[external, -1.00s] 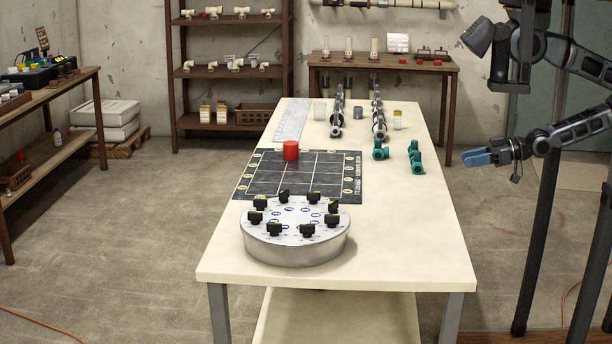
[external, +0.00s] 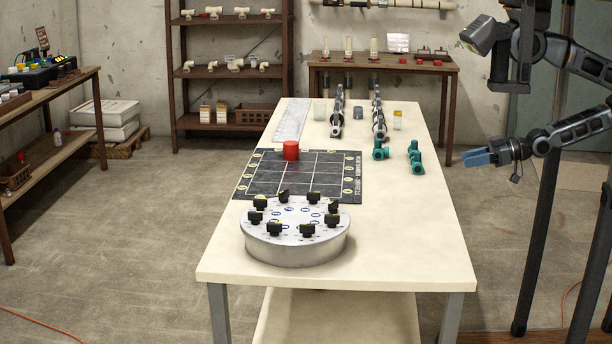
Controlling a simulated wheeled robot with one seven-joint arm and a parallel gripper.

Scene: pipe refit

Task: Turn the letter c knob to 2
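A round metal knob panel (external: 294,253) stands at the near left of the white table. Several black knobs with yellow marks form a ring on its top, around blue labels. The letters and numbers are too small to read, so I cannot tell which knob is c or where it points. My gripper (external: 477,157), with blue fingers, is to the right of the table, apart from the panel and touching nothing visible. Its fingers appear close together, but I cannot tell whether they are open or shut.
A black grid mat (external: 270,186) lies behind the panel with a red cylinder (external: 291,151) on it. The right front of the white table (external: 410,240) is clear.

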